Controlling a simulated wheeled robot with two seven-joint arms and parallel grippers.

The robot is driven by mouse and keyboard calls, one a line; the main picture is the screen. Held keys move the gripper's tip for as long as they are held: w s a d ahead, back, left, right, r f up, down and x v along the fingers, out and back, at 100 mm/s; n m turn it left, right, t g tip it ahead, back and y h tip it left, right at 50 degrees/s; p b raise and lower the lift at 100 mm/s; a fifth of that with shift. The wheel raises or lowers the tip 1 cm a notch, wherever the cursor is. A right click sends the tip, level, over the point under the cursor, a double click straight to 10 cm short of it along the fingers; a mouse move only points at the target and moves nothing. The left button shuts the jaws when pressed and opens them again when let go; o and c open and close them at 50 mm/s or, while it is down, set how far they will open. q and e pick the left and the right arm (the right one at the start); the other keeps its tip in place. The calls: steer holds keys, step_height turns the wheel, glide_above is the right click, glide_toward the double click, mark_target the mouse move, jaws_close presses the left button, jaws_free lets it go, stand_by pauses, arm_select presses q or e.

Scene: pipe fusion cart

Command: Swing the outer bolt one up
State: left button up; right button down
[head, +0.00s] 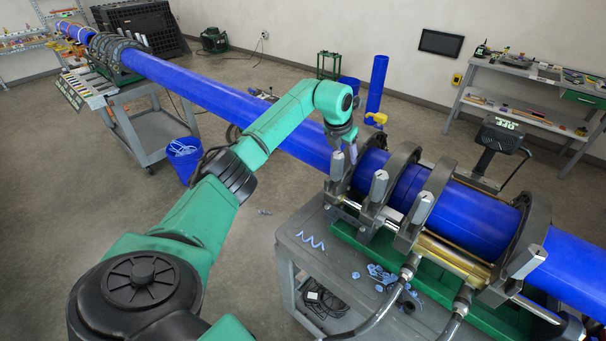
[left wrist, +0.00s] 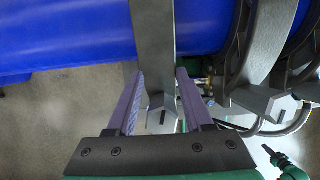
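The blue pipe (head: 450,205) lies in the clamp rings of the fusion machine. The outermost clamp on the left has a grey bolt with a blocky nut (head: 336,164), standing on the near side of the pipe. My left gripper (head: 352,152) reaches over to this clamp from the left. In the left wrist view its two purple fingers (left wrist: 160,95) are apart, one on each side of the grey bolt (left wrist: 163,118). I cannot tell whether either finger touches it. My right gripper is not in view.
Similar bolts (head: 378,186) stand along the neighbouring clamps to the right. The grey cart (head: 290,245) carries the machine, with blue shavings (head: 380,275) and hoses in front. A workbench (head: 540,85) stands at the back right. Open floor lies left of the cart.

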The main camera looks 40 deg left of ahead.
arm_select(q)
steer(key=o, duration=0.6)
steer(key=shift+a, duration=0.1)
steer(key=shift+v, duration=4.55)
